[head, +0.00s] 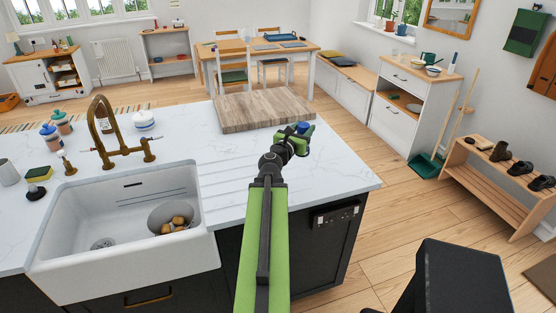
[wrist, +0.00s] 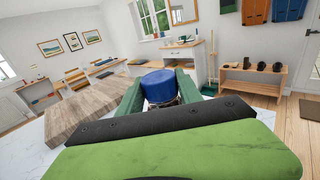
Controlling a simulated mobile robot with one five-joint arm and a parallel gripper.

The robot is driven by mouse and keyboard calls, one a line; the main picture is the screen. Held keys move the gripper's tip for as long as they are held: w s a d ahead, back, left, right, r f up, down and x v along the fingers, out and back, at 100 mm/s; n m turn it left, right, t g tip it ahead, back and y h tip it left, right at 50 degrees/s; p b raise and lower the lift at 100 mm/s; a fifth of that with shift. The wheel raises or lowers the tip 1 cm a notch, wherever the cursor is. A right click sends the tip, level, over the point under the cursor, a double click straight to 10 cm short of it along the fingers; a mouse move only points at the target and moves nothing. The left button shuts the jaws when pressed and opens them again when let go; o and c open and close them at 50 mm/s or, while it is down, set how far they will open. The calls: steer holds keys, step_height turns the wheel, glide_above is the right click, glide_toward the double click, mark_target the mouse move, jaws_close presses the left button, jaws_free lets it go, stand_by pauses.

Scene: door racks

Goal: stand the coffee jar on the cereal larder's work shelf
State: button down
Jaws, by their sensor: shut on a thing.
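My gripper (head: 298,138) is over the right part of the white marble worktop (head: 335,172), just in front of the wooden board. Its green jaws are shut on a jar with a blue lid (wrist: 158,86), taken to be the coffee jar. In the head view only a bit of blue (head: 303,127) shows between the jaws. The jar's body is mostly hidden by the jaws and wrist. I cannot tell whether its base touches the worktop. I see nothing that I can surely name as the cereal larder or its work shelf.
A thick wooden board (head: 262,108) lies on the worktop behind my gripper. A sink (head: 70,225) with a brass tap is at left. A white cabinet (head: 397,100) and a shoe bench (head: 500,185) stand at right.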

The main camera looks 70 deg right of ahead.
steer(key=w+d+f+b, duration=0.2)
steer(key=w+f+b, duration=0.6)
steer(key=f+b, duration=0.3)
steer(key=shift+w+d+t, duration=0.3)
steer(key=shift+w+d, duration=0.1)
steer(key=c, duration=1.3)
jaws_free()
steer(key=shift+f, duration=0.15)
steer(key=o, duration=0.5)
